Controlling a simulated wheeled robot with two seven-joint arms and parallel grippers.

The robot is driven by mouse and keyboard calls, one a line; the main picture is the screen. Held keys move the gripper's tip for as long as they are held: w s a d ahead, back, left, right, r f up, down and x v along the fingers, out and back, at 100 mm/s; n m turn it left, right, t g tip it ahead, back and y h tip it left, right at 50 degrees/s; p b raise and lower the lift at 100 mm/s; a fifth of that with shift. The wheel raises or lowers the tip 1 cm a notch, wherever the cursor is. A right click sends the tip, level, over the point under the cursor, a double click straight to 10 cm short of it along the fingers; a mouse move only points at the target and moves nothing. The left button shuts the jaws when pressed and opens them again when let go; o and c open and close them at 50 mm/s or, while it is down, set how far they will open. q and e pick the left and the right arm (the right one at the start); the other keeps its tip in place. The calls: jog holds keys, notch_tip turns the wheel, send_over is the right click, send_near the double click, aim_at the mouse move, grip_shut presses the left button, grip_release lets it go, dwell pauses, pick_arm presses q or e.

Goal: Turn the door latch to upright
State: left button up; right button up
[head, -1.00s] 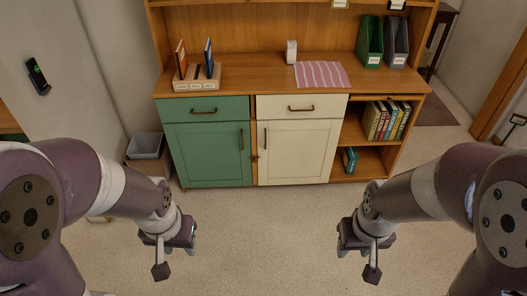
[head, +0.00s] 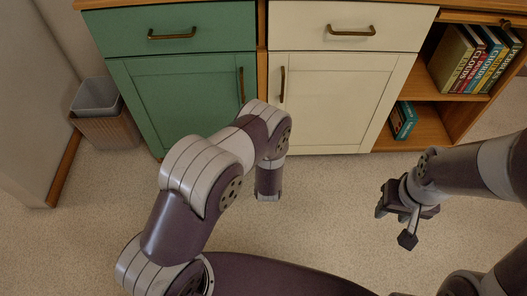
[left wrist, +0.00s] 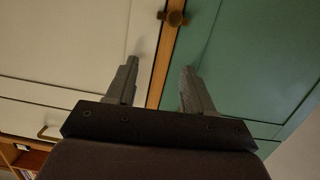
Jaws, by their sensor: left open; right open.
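In the head view my left arm hides the latch and the left gripper. My right gripper (head: 405,207) is open and empty over the floor at the right.
The green door (head: 170,95) and cream door (head: 335,95) are closed, each with a vertical brass handle near the middle strip. Drawers with brass handles are above. Open shelves with books (head: 475,60) stand at right, a grey bin (head: 97,97) at left. Floor in front is clear.

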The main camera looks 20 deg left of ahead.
pick_arm(q)
notch_tip(320, 180, down, 7)
jog(key=s+t+y+b, duration=0.1)
jog(key=s+t+b, duration=0.1)
jog(key=b, duration=0.1)
jog(key=b+x, duration=0.5)
jog(key=x, duration=0.7)
jog(key=shift+a+r, duration=0.4)
jog(key=shift+a, duration=0.05)
pick_arm(e)
notch_tip(320, 180, down, 11)
jog(key=shift+f, duration=0.2)
pick_arm(q)
jog(key=shift+c, duration=0.3)
grip_shut()
